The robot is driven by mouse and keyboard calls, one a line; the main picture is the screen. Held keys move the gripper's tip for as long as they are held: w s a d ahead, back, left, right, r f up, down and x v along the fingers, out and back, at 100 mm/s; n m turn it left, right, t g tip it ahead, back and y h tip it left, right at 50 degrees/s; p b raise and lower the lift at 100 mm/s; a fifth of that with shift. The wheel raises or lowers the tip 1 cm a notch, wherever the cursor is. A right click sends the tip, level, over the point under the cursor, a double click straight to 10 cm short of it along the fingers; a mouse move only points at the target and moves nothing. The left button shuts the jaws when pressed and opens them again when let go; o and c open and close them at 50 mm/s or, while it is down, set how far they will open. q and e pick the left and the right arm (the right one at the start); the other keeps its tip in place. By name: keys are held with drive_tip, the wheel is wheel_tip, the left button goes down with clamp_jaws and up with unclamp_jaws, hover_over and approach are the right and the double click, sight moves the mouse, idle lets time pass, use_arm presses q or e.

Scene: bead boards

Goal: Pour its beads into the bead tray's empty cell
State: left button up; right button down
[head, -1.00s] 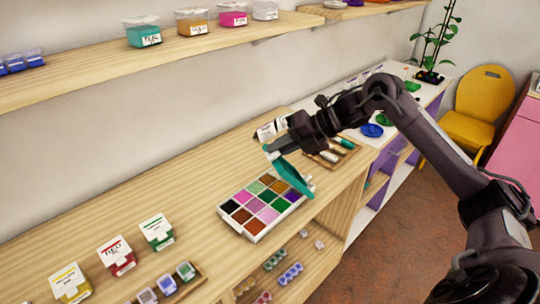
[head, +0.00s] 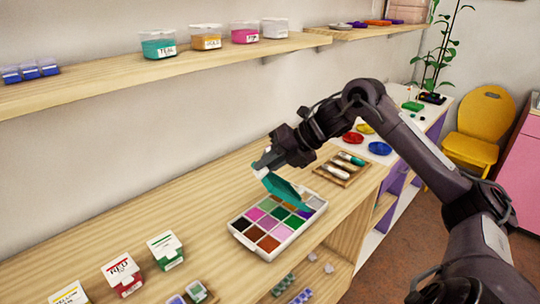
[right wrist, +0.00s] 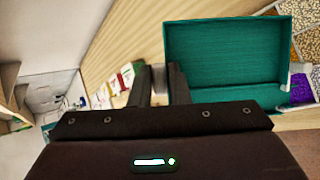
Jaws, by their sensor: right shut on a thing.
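A teal open-topped box (head: 285,190) is held tilted over the far part of the white bead tray (head: 249,244). My right gripper (head: 264,167) is shut on the box, at its upper left end. In the right wrist view the box (right wrist: 222,55) shows a bare teal inside, with no beads that I can make out. The tray holds several coloured cells, among them black, brown, orange, magenta, pink and green. The box hides part of its far cells, and I cannot tell which cell is empty. My left gripper is out of view.
White-topped cartons with red (head: 122,274) and green (head: 165,249) sides stand on the bench at lower left. A wooden tray (head: 341,168) of tools lies behind the bead tray. A shelf (head: 200,54) with lidded tubs runs above.

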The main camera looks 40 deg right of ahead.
drive_tip(key=w+a+f+n+g+h+p, duration=0.1)
drive_tip(key=a+f+h+p, duration=0.4)
drive_tip(key=p, duration=0.9)
drive_tip(key=shift+w+a+n+g+h+p, duration=0.5)
drive_tip(key=shift+a+g+h, duration=0.45)
drive_tip(key=shift+a, duration=0.75)
